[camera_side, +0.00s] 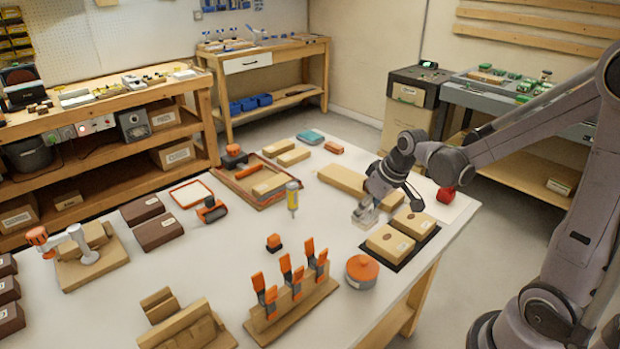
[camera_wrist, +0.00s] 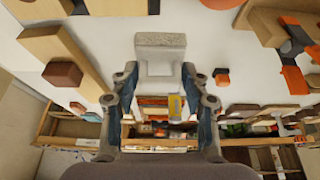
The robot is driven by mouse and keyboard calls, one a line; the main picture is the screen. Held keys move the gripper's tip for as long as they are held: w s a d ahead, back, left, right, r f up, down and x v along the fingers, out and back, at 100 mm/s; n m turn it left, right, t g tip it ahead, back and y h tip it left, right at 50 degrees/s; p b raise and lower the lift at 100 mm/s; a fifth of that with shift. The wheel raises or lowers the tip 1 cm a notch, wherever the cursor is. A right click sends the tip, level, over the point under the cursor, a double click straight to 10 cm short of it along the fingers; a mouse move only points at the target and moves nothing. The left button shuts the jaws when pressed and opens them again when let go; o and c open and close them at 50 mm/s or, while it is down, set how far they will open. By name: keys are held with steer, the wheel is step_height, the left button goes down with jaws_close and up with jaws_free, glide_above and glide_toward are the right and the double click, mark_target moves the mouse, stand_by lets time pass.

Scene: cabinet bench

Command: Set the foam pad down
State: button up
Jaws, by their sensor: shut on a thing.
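The foam pad is a small pale block with a speckled grey face. In the side view the foam pad (camera_side: 364,216) is at the end of my gripper (camera_side: 372,202), low over the white table (camera_side: 335,232). I cannot tell whether its underside touches the table. In the wrist view the foam pad (camera_wrist: 160,52) is between the fingertips of my gripper (camera_wrist: 160,72), which is shut on it. The fingers hide part of the pad's sides.
A dark tray (camera_side: 398,268) with two tan boxes sits close on the right. A wooden plank (camera_side: 345,180) lies behind, and a red object (camera_side: 445,195) beyond. An orange-topped round container (camera_side: 362,270) stands in front. Bare table is left of the pad.

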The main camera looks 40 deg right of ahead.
steer(key=w+a+f, duration=0.1)
steer(key=a, duration=0.1)
steer(key=w+a+f, duration=0.2)
steer(key=a, duration=0.1)
steer(key=w+a+f, duration=0.2)
steer(key=shift+a+f, duration=0.15)
steer(key=shift+a, duration=0.05)
steer(key=shift+f, duration=2)
steer(key=shift+f, duration=0.1)
steer(key=o, duration=1)
steer(key=s+a+r+t, duration=0.2)
steer(key=s+r, duration=1.3)
steer(key=r, duration=0.3)
steer(key=shift+s+t, duration=0.15)
steer(key=shift+t, duration=0.25)
